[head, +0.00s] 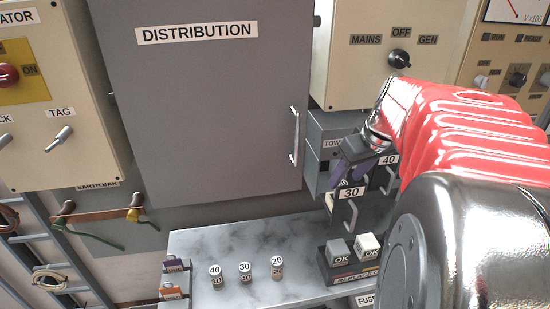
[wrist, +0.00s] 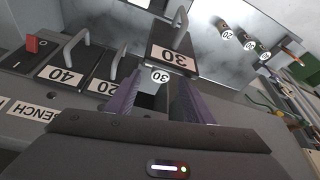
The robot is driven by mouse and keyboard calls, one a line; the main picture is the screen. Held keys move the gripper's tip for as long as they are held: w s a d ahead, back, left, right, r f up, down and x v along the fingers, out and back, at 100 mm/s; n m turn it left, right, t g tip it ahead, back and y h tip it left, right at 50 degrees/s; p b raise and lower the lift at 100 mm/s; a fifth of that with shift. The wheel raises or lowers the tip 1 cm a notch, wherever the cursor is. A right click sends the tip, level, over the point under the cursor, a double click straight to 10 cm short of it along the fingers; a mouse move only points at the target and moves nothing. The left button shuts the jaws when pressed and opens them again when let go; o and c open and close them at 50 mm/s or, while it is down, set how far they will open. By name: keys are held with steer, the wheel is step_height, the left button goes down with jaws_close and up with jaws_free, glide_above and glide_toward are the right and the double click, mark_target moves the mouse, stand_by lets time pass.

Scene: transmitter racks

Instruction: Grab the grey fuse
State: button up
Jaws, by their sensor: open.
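My gripper (head: 350,172) is open, pointing down in front of the bench panel. In the wrist view, its two purple fingers (wrist: 157,84) stand on either side of a grey fuse (wrist: 153,95) with a small white 30 label. I see a gap at the fingers and cannot tell whether either one touches it. The fuse sits by a dark carrier (wrist: 172,45) marked 30 with a bent metal handle; the carrier also shows in the head view (head: 351,192). In the head view the gripper hides the fuse.
Three small fuses marked 40 (head: 215,278), 30 (head: 245,274) and 20 (head: 277,268) stand on the marbled bench (head: 190,250). A dark block (head: 350,270) there holds a grey and a white piece marked OK.

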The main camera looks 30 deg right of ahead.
mark_target(343, 184)
steer(key=shift+x, duration=2.35)
steer(key=shift+s, duration=0.1)
steer(key=shift+c, duration=0.5)
steer(key=c, duration=1.1)
